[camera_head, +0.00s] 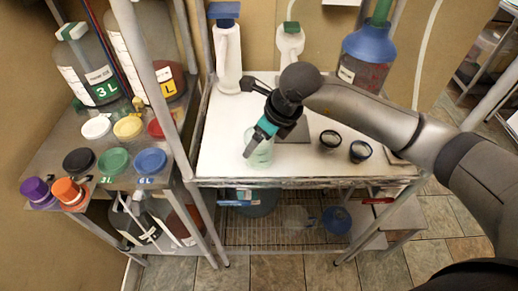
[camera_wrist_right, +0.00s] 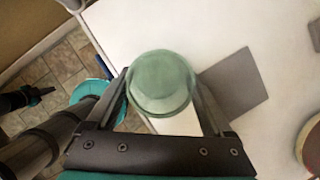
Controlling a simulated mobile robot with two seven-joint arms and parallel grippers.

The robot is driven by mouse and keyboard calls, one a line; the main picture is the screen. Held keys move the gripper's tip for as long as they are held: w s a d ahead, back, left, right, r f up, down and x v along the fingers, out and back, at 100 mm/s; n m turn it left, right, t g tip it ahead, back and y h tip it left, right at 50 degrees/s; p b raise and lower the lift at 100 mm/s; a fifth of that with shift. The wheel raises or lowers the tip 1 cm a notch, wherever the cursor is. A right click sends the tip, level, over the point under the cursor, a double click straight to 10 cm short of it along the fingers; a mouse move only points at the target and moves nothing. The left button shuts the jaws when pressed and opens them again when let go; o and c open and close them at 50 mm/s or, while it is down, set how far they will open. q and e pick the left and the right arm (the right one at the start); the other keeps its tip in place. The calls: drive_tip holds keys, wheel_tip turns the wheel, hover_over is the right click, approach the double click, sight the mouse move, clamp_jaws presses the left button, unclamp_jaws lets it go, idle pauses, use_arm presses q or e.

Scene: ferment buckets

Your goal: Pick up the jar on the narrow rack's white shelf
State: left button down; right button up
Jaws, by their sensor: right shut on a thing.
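A pale green, clear glass jar (camera_head: 262,154) is at the left front part of the white shelf (camera_head: 222,152) in the head view. My right gripper (camera_head: 251,147) reaches down to it from the right and is shut on it. In the right wrist view the jar (camera_wrist_right: 162,84) sits between the two fingers of my right gripper (camera_wrist_right: 163,92), one on each side. Whether the jar's base touches the shelf I cannot tell. My left gripper is not in view.
Two dark-rimmed cups (camera_head: 330,139) stand on the shelf to the right. A grey square mat (camera_wrist_right: 236,82) lies beside the jar. White bottles and a blue-topped jug (camera_head: 368,50) stand at the back. A post (camera_head: 165,110) and a rack with coloured lids are at left.

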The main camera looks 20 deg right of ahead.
drive_tip(key=shift+r, duration=0.1)
drive_tip(key=c, duration=0.7)
drive_tip(key=shift+c, duration=0.2)
